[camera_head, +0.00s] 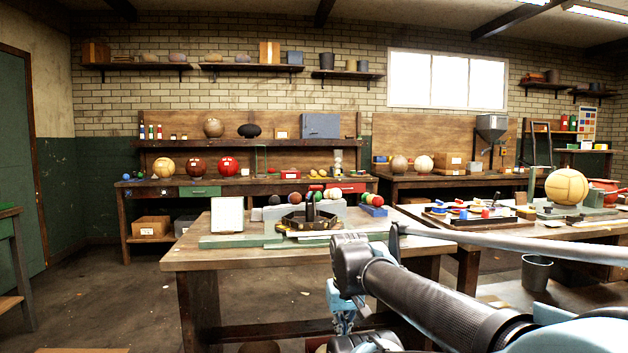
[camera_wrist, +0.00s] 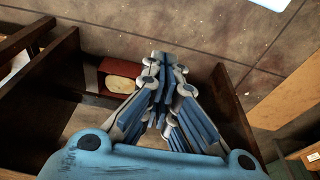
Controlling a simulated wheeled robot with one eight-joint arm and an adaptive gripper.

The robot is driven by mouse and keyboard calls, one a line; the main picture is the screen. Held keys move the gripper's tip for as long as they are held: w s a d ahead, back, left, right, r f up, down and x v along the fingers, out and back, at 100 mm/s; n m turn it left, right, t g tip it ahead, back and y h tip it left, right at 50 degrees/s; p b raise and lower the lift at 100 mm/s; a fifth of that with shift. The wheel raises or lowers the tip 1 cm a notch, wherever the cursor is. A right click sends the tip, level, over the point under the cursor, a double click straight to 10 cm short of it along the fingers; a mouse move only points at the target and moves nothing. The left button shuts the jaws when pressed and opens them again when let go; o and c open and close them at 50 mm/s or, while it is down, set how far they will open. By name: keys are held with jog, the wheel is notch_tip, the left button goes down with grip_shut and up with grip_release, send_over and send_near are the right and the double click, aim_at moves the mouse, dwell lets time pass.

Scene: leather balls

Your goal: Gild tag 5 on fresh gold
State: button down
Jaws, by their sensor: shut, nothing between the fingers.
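My gripper (camera_wrist: 166,66) has its blue-padded fingers drawn together and empty in the wrist view. In the head view, part of my gripper (camera_head: 342,318) hangs low beside the front edge of the middle workbench (camera_head: 215,256). No tag marked 5 can be made out in either view, and I cannot pick out fresh gold. On that bench are a white framed sheet (camera_head: 227,216), a dark many-sided tray (camera_head: 309,219) and several coloured balls on a grey block.
In the wrist view, dark wooden boards flank my fingers, with a red box (camera_wrist: 120,68) close by on the left and bare floor (camera_wrist: 190,25) beyond. A dark bucket (camera_head: 536,272) stands under the right bench, which holds a large tan ball (camera_head: 566,187).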

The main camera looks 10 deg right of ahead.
jog(key=w+r, duration=2.1)
jog(key=r, duration=0.2)
jog(key=w+r+t, duration=0.1)
jog(key=w+r, duration=1.9)
jog(key=r, duration=0.4)
jog(key=shift+w+d+r+t, duration=0.2)
jog(key=shift+w+r+t, duration=0.1)
jog(key=shift+w, duration=0.05)
jog(key=shift+f, duration=0.1)
jog(key=x, duration=0.9)
jog(key=shift+w+f, duration=0.1)
jog(key=shift+f, duration=0.25)
jog(key=shift+s+f, duration=0.25)
jog(key=shift+f, duration=0.3)
jog(key=shift+s+f, duration=0.25)
jog(key=shift+f, duration=0.25)
jog(key=shift+s+f, duration=0.3)
jog(key=shift+f, duration=0.5)
jog(key=shift+d, duration=0.1)
